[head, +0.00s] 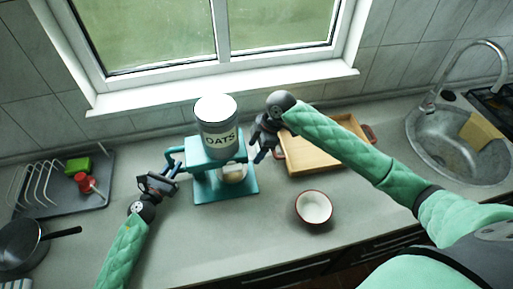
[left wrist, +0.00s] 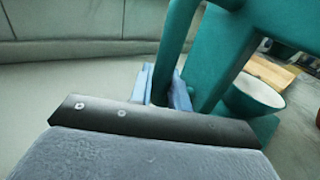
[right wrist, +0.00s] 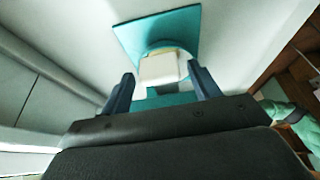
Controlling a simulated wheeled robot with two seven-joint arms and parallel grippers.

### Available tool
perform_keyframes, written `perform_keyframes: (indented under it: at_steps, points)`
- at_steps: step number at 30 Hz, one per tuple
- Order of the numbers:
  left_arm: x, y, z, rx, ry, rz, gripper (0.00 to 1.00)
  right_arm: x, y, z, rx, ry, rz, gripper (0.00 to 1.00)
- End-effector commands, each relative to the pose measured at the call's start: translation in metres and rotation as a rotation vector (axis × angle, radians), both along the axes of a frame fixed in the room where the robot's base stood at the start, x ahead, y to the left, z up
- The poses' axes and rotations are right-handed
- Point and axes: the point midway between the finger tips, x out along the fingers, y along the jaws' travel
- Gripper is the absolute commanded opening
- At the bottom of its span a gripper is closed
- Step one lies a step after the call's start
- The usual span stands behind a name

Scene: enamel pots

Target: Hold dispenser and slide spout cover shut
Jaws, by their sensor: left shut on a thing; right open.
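My right gripper (head: 262,150) is open at the dispenser's right side. In the right wrist view its fingers (right wrist: 162,88) are spread either side of the cover, which appears beyond their tips; contact is unclear.
A wooden tray (head: 305,158) lies behind and right of the dispenser, partly under my right arm. A white red-rimmed bowl (head: 313,207) stands in front. A dish rack (head: 42,185) and dark pan (head: 20,245) are left; the sink (head: 450,150) is right.

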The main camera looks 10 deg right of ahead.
Motion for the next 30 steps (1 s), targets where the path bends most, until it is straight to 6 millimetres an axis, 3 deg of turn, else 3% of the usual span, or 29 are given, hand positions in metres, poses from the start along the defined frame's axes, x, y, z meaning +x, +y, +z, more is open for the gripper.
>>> perform_keyframes:
  at_steps: [7,21,30]
  points:
    - [0.001,0.002,0.000,0.001,0.000,0.003,0.00,0.001,-0.009,0.019,-0.001,-0.003,-0.001,0.62]
    - [0.001,0.002,0.000,0.002,0.000,0.003,0.00,0.000,-0.040,0.095,0.000,-0.002,-0.001,0.62]
    - [0.001,0.002,0.000,0.002,0.000,0.003,0.00,0.000,-0.046,0.111,0.000,0.000,0.000,0.62]
